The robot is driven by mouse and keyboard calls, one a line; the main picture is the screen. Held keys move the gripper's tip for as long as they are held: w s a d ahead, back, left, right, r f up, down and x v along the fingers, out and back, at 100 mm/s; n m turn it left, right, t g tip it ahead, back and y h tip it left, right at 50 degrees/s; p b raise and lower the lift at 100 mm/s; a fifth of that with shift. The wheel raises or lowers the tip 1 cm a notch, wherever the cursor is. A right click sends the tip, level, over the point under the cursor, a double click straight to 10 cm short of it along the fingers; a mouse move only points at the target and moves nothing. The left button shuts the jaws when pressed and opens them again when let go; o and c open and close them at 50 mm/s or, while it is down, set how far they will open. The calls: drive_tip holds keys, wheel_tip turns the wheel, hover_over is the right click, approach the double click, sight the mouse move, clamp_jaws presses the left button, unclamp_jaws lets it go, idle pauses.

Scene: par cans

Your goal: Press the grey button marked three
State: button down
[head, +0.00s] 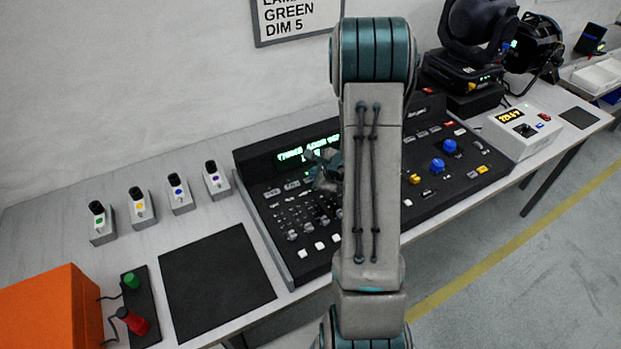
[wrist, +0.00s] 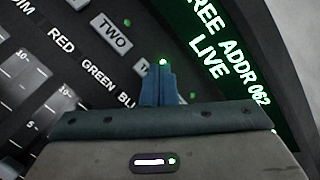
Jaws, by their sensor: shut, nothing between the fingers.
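The control desk (head: 420,205) is a black panel with a green display (head: 300,155) along its back. In the wrist view the display (wrist: 222,60) reads "...REE ADDR 062" and "LIVE". A grey button marked "TWO" (wrist: 113,42) shows clearly there. Below it, a grey button whose label begins with "T" (wrist: 142,69) is mostly hidden behind my fingers. My gripper (wrist: 162,78) is shut and empty, its tips over or beside that button; I cannot tell whether they touch it. In the head view my gripper (head: 326,172) is over the desk's left part, partly behind my arm.
A green light shows bright at my fingertips. Sliders labelled RED and GREEN lie left of the buttons. Several small grey boxes (head: 142,210) and a black mat (head: 215,280) are left of the desk. A white unit (head: 522,130) and lamps (head: 478,40) are at right.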

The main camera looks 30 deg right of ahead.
drive_tip(key=shift+r, duration=0.8)
drive_tip(key=shift+r+p, duration=0.1)
drive_tip(key=shift+p, duration=0.2)
wheel_tip(320, 180, up, 5)
drive_tip(key=shift+f+p, duration=0.1)
drive_tip(key=shift+p, duration=1.15)
